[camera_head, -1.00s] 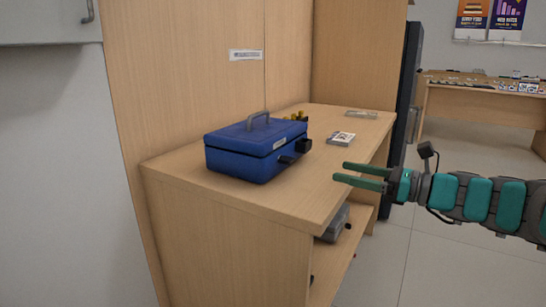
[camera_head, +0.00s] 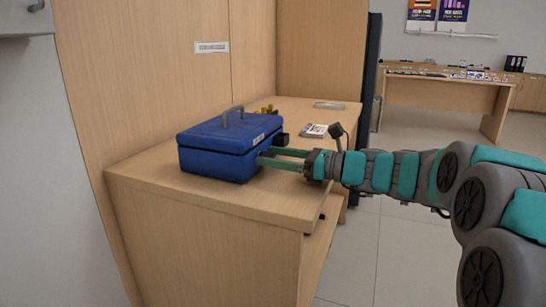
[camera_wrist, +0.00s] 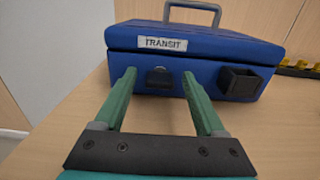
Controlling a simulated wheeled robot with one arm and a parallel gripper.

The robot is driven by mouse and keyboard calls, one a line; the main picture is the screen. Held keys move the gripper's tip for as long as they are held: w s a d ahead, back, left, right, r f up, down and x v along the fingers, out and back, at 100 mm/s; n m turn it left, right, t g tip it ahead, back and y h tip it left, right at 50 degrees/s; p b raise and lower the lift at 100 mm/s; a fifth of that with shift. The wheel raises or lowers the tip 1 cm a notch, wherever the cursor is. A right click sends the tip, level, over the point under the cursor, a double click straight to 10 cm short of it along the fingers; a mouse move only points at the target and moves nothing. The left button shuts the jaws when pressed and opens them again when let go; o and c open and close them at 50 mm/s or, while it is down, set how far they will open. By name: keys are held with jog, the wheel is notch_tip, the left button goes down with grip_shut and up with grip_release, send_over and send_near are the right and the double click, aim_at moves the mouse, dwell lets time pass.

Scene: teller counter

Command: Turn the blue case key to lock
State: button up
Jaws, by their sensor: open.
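The blue case (camera_head: 215,150) stands closed on the wooden counter, its grey handle upright on the lid. The wrist view shows its front with a "TRANSIT" label (camera_wrist: 163,43). A dark key (camera_wrist: 159,77) sticks out of the front below the label. A black box-shaped part (camera_wrist: 240,82) is on the front further right. My gripper (camera_wrist: 160,80) is open, its green fingers reaching toward the case front with the key between them in the picture. I cannot tell whether either finger touches the case. In the head view the key is hidden behind the fingers.
The wooden counter (camera_head: 225,197) has bare room in front of the case. A small white-and-dark item (camera_head: 314,130) and a clear tray (camera_head: 330,105) lie further back. Yellow items (camera_wrist: 300,65) stand behind the case at right. A wooden panel rises behind it.

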jog(key=shift+a, duration=0.15)
jog(key=shift+c, duration=0.3)
grip_shut()
